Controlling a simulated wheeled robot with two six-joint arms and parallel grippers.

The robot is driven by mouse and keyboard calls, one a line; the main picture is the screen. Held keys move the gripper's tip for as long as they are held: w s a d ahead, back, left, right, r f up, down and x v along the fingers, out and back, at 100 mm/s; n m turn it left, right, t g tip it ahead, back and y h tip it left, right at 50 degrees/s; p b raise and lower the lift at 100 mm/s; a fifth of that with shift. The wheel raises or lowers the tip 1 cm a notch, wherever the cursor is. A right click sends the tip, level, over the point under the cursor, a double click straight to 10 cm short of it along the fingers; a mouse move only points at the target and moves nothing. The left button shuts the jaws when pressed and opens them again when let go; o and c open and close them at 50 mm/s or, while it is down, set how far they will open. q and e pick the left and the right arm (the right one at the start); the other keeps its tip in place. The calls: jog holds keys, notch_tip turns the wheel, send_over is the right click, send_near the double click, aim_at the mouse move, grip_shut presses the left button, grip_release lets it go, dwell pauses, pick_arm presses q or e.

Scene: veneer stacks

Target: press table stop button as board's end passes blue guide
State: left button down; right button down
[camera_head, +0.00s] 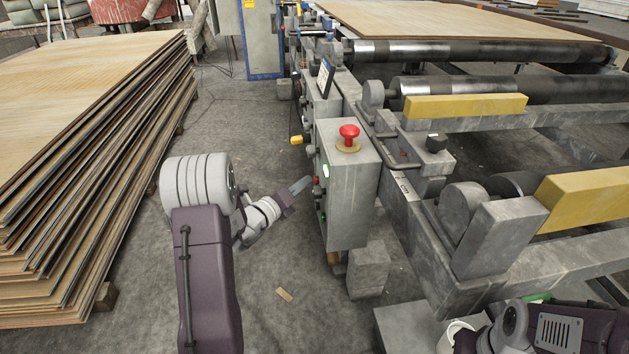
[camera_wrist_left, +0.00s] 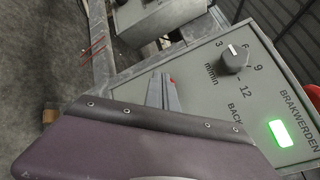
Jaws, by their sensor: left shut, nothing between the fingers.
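A red mushroom button (camera_head: 349,132) sits on top of a grey control box (camera_head: 348,190) beside the roller line. My left gripper (camera_head: 303,184) is shut and empty, left of the box and lower than the red button, apart from it. In the left wrist view the shut fingers (camera_wrist_left: 163,88) point up in front of a grey panel (camera_wrist_left: 215,82) with a dial and a lit green light (camera_wrist_left: 280,134). A light wood board (camera_head: 430,20) lies on the far rollers. I cannot pick out a blue guide for certain.
A tall stack of veneer sheets (camera_head: 90,130) stands on the left. Steel rollers (camera_head: 480,52) and yellow blocks (camera_head: 465,106) fill the right. A blue-edged cabinet (camera_head: 262,45) stands at the back. The floor (camera_head: 270,250) between stack and box is mostly clear. Part of my right arm shows bottom right.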

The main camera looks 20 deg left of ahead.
pick_arm(q)
jog(key=shift+w+d, duration=0.25)
jog(key=shift+d, duration=0.2)
dwell(0.3)
jog(key=shift+a, duration=0.1)
jog(key=shift+s+a, duration=0.5)
jog(key=shift+a, duration=0.2)
jog(key=s+a, duration=0.1)
jog(key=a, duration=0.2)
jog(key=s+a+p, duration=0.1)
jog(key=shift+s+a, duration=0.15)
jog(key=shift+s, duration=0.15)
dwell(0.8)
